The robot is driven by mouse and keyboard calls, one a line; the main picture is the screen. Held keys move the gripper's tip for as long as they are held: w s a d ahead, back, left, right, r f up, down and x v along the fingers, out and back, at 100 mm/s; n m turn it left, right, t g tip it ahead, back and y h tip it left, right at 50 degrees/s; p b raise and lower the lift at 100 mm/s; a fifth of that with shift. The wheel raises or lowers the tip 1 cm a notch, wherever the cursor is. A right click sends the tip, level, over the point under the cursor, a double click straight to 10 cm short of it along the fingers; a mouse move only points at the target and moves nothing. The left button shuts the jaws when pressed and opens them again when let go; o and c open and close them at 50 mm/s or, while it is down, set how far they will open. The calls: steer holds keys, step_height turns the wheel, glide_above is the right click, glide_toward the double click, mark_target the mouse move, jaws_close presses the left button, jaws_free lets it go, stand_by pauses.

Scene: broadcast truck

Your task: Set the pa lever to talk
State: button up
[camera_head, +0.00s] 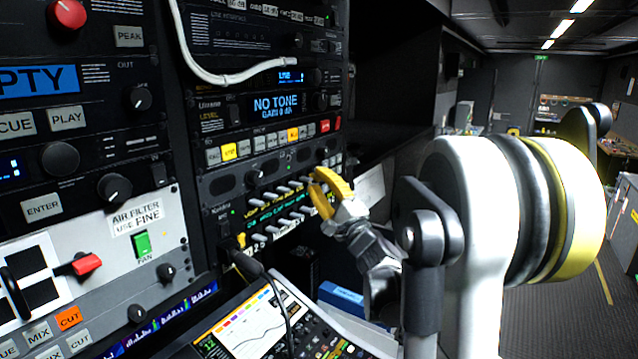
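My gripper (316,182), with two yellow fingers, is at the right end of rows of small pale levers (275,207) on a black rack panel. Its fingertips point left and lie close together, with a dark gap behind them. I cannot tell whether they touch a lever or hold one. No label reading PA or talk is legible, so I cannot tell which lever is the pa lever. A separate red lever (86,264) sits on the pale panel at the lower left, well away from my gripper.
A black cable (270,283) plugs in below the lever rows and hangs over a tilted console screen (262,325). A white cable (215,78) loops across the upper rack. A blue box (340,298) lies below my gripper. Open floor (560,320) shows at the right.

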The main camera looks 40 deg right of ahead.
steer(key=v, duration=1.2)
stand_by(0.3)
